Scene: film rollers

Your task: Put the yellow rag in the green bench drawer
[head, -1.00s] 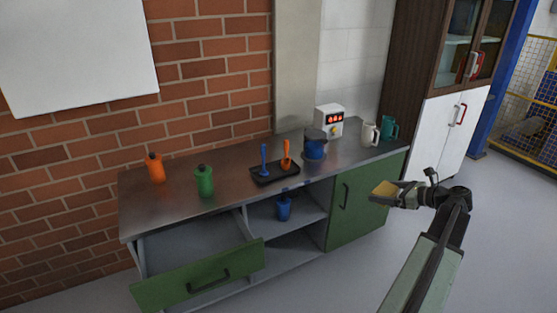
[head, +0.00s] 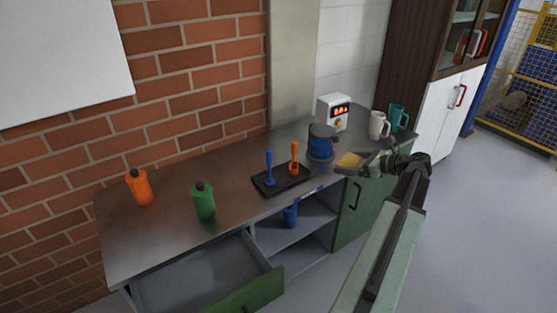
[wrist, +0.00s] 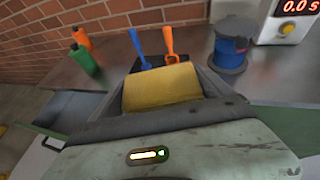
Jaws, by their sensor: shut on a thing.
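The yellow rag (head: 349,161) is held between the fingers of my gripper (head: 364,165), which is shut on it. In the head view they are in front of the bench's right part, near the blue pot. The rag also fills the middle of the wrist view (wrist: 162,90), between the dark fingers. The green bench drawer (head: 205,275) is pulled open at the bench's lower left. Its visible grey inside looks empty, and its green front (head: 250,293) is cut off by the picture's lower edge. The rag is to the right of the drawer and apart from it.
On the bench top (head: 150,235) stand an orange bottle (head: 140,188), a green bottle (head: 203,202), a black tray (head: 268,188) with blue and orange tools, a blue pot (head: 321,145), a white device (head: 333,112) and two mugs (head: 378,125). A blue cup (head: 289,217) stands on the open shelf.

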